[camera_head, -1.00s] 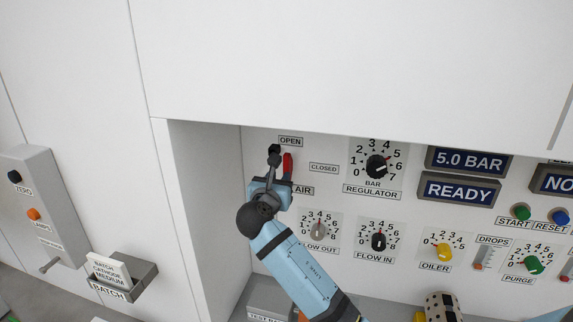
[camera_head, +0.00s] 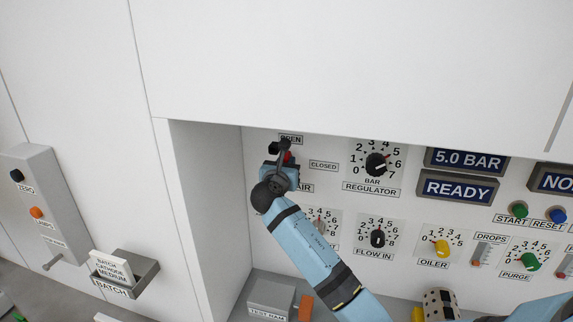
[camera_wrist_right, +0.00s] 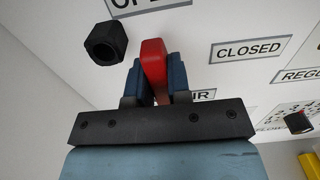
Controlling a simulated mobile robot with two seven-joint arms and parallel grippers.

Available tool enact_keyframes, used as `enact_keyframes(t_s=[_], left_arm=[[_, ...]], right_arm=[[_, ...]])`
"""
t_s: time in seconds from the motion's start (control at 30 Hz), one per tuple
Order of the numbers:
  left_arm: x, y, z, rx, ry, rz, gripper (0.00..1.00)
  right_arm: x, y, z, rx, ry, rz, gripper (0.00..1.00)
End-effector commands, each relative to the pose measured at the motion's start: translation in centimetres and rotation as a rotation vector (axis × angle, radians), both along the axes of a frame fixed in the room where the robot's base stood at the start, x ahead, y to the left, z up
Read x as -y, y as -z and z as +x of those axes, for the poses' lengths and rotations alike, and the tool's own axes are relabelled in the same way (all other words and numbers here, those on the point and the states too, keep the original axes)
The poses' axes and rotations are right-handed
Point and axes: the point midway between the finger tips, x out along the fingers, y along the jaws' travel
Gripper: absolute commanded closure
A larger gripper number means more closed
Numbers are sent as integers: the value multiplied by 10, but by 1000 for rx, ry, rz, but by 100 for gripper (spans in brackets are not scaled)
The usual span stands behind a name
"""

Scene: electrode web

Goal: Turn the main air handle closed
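The red main air handle (camera_wrist_right: 153,62) points upward on the white panel, near the OPEN label. In the head view only a bit of the red handle (camera_head: 287,156) shows past my gripper. My right gripper (camera_wrist_right: 158,80) has its two blue fingers on either side of the handle, close against it, and looks shut on it. In the head view my right gripper (camera_head: 283,160) covers most of the handle and part of the AIR label. The CLOSED label (camera_wrist_right: 249,49) is to the right of the handle. My left gripper is not in view.
A black hexagonal peg (camera_wrist_right: 105,43) stands out left of the handle. The regulator knob (camera_head: 376,164) is to the right, and the flow-in knob (camera_head: 377,238) is lower right. The recess's left side wall (camera_head: 212,200) is close to my right arm. A grey box (camera_head: 270,297) stands below.

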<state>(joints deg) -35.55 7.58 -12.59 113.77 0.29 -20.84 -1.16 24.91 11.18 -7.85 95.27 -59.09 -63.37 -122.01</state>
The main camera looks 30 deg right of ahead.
Motion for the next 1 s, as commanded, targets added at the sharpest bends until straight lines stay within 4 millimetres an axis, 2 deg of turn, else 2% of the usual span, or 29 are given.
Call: enact_keyframes(t_s=[0.47, 1.0], left_arm=[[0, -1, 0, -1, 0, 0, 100], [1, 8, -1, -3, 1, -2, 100]], right_arm=[[1, 0, -2, 94, 0, 81, 100], [5, 4, -7, 467, 0, 400, 100]])
